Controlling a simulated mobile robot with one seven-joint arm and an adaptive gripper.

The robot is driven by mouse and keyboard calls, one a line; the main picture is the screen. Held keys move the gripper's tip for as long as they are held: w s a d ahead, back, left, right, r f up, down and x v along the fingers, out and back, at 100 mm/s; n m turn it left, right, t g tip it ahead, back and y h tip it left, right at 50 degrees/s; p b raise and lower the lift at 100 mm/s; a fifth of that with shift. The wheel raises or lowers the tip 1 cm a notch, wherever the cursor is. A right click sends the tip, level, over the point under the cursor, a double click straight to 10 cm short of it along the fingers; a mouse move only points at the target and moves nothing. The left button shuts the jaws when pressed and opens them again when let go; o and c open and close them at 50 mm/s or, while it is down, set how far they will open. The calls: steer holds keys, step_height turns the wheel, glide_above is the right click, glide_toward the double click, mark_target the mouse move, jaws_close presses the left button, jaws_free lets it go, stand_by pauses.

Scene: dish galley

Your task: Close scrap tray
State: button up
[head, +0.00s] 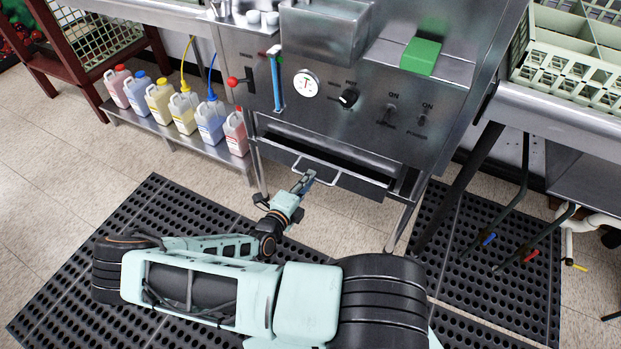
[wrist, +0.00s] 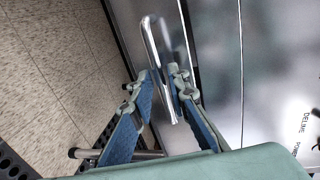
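The scrap tray (head: 352,184) is a metal drawer low in the front of the dish machine. It stands partly pulled out, with a dark gap showing above its front. Its bright wire handle (head: 318,179) sticks out from the front. My gripper (head: 308,179) is at the left part of this handle. In the wrist view the handle (wrist: 153,45) runs between the two fingertips of my gripper (wrist: 160,76). The fingers stand apart with the bar between them, and I see no clear grip on it. Part of the handle is hidden by the fingers.
The dish machine's control panel (head: 347,98) is above the tray. Several bottles stand on a low shelf (head: 178,139) at left. Table legs and drain pipes are at right. Black perforated mats (head: 150,200) cover much of the floor.

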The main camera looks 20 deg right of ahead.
steer(key=shift+x, duration=1.05)
jaws_close()
